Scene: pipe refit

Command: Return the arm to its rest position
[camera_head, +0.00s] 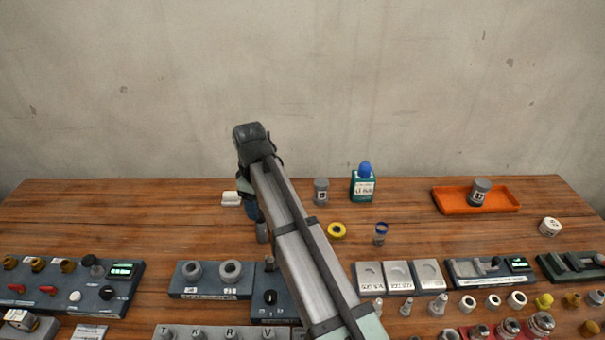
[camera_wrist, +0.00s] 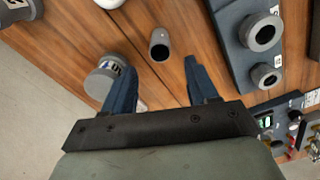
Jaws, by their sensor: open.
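My arm reaches from the lower right up to the middle of the head view. My gripper (camera_head: 250,205) hangs near its far end above the back of the wooden table, mostly hidden by the arm. In the wrist view the two blue fingers of my gripper (camera_wrist: 160,85) are apart, with nothing held between them. A grey hollow pipe piece (camera_wrist: 159,46) is seen on the table beyond the gap between the fingers. A pale cylinder with a label (camera_wrist: 107,72) is partly hidden behind the left finger.
A dark block with two grey rings (camera_head: 210,293) stands left of the arm. A switch panel (camera_head: 60,287) is at the left. A teal box with a blue ball (camera_head: 363,187), a yellow ring (camera_head: 337,231) and an orange tray (camera_head: 450,205) lie right of the arm.

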